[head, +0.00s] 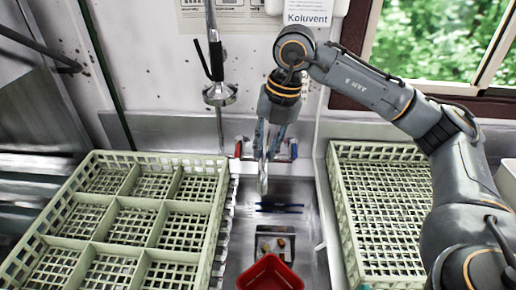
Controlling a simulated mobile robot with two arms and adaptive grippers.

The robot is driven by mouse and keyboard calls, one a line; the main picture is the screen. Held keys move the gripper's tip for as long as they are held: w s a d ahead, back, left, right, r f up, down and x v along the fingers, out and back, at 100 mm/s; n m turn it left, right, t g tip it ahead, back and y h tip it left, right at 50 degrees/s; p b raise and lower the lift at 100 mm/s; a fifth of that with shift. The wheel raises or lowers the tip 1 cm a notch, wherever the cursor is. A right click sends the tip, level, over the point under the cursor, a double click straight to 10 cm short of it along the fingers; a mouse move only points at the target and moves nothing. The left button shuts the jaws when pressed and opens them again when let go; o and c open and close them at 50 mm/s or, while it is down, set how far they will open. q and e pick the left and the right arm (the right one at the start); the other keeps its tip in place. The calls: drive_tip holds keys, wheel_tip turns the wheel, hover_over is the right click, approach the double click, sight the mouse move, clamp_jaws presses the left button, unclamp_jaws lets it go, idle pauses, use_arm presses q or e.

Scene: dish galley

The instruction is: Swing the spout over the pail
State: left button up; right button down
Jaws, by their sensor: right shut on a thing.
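The chrome spout (263,178) comes from the tap on the back wall and reaches forward over the sink. My right gripper (267,142) comes down from above and is shut on the spout, covering its rear part. The red pail (270,276) stands in the sink at the bottom of the picture, cut off by the frame edge. The spout's tip shows nearer the wall than the pail; I cannot tell its height above the sink. My left gripper is not in view.
Red and blue tap handles (238,149) flank the spout. A hanging spray head (219,94) is to the left. Green racks stand left (100,225) and right (345,215) of the sink (307,215). A dark blue item (279,207) and small brownish bits (281,243) lie in the sink.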

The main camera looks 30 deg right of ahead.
drive_tip(key=shift+r, duration=0.1)
drive_tip(key=c, duration=1.3)
unclamp_jaws()
drive_tip(key=shift+d, duration=0.1)
drive_tip(key=shift+o, duration=0.5)
drive_tip(key=shift+s+d, duration=0.15)
drive_tip(key=shift+r, duration=0.25)
wheel_tip(320, 180, up, 11)
drive_tip(key=s+d, duration=0.1)
drive_tip(key=d, duration=0.1)
drive_tip(key=shift+s+r, duration=0.15)
